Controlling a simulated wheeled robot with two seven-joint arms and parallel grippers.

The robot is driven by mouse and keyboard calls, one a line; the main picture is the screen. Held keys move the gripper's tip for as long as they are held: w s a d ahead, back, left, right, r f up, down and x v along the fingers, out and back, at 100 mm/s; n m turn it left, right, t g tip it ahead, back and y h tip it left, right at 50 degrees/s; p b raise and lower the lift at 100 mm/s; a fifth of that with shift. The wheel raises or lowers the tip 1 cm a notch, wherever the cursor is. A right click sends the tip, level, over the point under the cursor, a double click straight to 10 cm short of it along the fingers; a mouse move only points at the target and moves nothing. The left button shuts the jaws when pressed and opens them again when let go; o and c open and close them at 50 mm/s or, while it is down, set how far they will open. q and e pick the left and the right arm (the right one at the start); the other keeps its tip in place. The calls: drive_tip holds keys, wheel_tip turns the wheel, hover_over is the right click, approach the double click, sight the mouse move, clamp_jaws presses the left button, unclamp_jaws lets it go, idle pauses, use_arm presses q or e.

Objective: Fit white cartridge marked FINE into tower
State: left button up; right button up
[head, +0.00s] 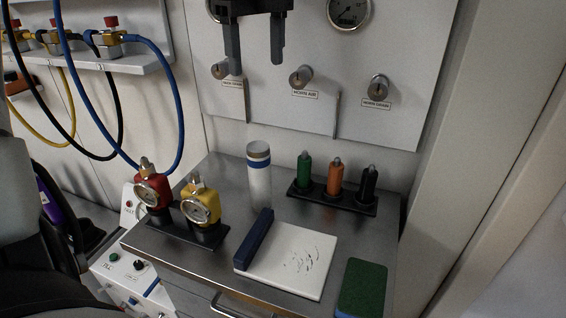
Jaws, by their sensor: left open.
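A white cylindrical cartridge (260,186) with a blue band near its top stands upright on the steel tabletop, near the wall panel. No FINE marking can be read on it. My left gripper (256,66) is at the top of the view, in front of the panel, above and apart from the cartridge. Its two dark fingers point down, spread apart with nothing between them. My right gripper is not in view. I cannot make out a tower for certain.
A red and a yellow gauge fitting (199,203) stand left of the cartridge. A black rack (336,200) with green, orange and black bottles stands right. A white board (303,258) with a dark blue bar and a green pad (363,287) lie in front. Hoses (73,95) hang at left.

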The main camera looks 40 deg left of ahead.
use_arm(q)
hover_over(258, 146)
wheel_tip(258, 146, down, 9)
drive_tip(key=shift+w+a+f, duration=0.1)
drive_tip(key=shift+f, duration=0.1)
wheel_tip(258, 146, down, 5)
drive_tip(key=shift+f+p, duration=0.15)
drive_tip(key=shift+p, duration=0.85)
drive_tip(key=shift+f, duration=0.25)
clamp_jaws()
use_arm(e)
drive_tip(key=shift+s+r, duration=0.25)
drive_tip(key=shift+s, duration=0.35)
use_arm(q)
drive_tip(key=shift+r, duration=0.1)
